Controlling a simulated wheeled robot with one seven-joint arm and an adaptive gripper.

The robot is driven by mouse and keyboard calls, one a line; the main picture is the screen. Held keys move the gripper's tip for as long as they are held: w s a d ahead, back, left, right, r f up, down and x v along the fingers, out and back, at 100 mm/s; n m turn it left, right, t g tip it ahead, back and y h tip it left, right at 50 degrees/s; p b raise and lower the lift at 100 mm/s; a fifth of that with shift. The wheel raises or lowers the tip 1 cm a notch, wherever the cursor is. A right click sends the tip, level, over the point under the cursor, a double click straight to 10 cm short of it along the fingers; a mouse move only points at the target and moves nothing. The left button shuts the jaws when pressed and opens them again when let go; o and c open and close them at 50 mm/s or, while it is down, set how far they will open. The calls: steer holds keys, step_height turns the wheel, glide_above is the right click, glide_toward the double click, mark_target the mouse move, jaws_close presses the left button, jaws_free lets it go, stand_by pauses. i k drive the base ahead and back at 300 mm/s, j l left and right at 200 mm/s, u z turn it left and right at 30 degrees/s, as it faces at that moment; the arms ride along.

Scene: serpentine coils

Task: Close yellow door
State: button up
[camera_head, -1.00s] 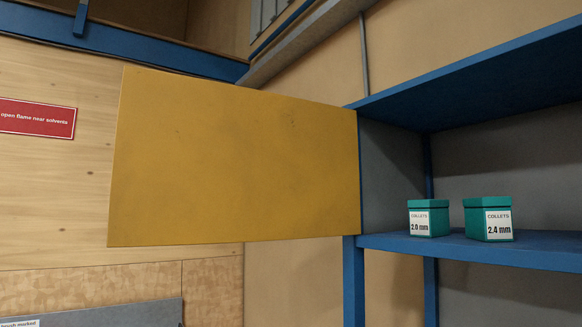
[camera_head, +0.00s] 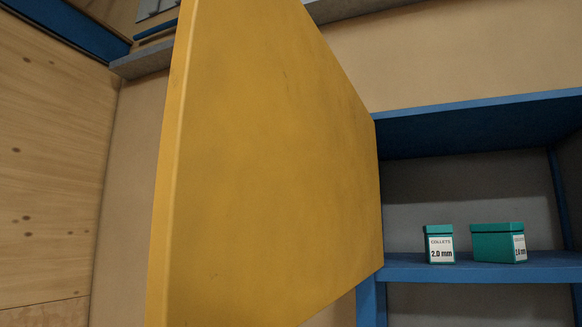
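The yellow door (camera_head: 270,170) stands open at the left side of a blue shelf unit (camera_head: 470,268). Its hinge side meets the unit's left edge, and its free edge on the left is nearer to me. Its top left and lower left corners run out of the picture. My gripper is not in view, so its state does not show.
Two green collet boxes stand on the shelf inside the unit, one labelled 2.0 mm (camera_head: 439,244) and a wider one (camera_head: 498,242) to its right. A wooden wall (camera_head: 50,170) is at the left. A grey ledge (camera_head: 145,62) is behind the door.

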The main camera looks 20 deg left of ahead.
mark_target(267, 213)
steer(key=i+j, duration=0.1)
steer(key=j, duration=1.4)
steer(key=i+u, duration=0.05)
